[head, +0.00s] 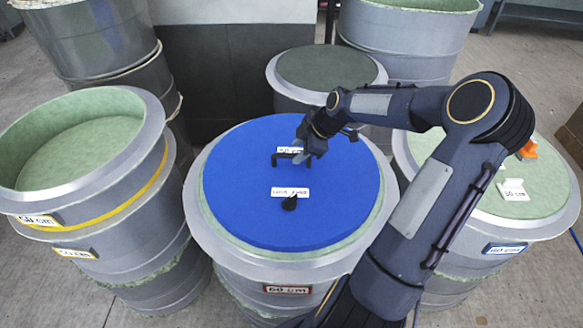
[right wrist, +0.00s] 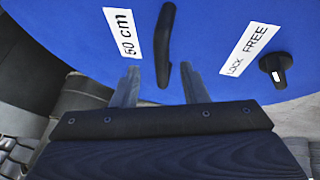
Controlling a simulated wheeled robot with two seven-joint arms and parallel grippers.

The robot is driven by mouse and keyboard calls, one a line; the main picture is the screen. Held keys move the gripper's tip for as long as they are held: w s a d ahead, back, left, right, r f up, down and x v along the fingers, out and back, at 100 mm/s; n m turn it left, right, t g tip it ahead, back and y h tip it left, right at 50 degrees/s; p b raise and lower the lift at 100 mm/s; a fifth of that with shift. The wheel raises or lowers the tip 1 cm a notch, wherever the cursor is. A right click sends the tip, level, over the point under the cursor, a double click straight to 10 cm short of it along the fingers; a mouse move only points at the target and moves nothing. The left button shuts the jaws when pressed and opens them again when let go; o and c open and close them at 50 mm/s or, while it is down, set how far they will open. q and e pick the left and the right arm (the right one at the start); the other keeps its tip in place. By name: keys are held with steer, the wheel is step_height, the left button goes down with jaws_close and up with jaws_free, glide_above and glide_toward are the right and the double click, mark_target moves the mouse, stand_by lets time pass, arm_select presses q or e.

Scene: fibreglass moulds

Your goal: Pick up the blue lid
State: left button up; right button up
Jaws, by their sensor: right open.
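The blue lid (head: 240,195) lies flat on top of a grey mould marked 60 cm (head: 290,270) in the middle of the head view. It carries a black bar handle (head: 284,158), a 50 cm label and a black knob (head: 290,203) beside a LOCK FREE label. My right gripper (head: 305,156) is over the handle. In the right wrist view the lid (right wrist: 220,20) fills the top, and the open fingers (right wrist: 160,76) stand on either side of the handle's near end (right wrist: 164,45). Contact cannot be told. My left gripper is not in view.
Open-topped grey moulds (head: 85,145) stand stacked at left. A mould with a green top (head: 540,175), bearing a white tag and an orange piece (head: 527,150), stands at right. A dark-green-topped drum (head: 325,70) and taller drums stand close behind.

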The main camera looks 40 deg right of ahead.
mark_target(293, 154)
steer(key=x, duration=0.4)
steer(key=shift+a, duration=0.3)
jaws_close()
steer(key=shift+r, duration=0.1)
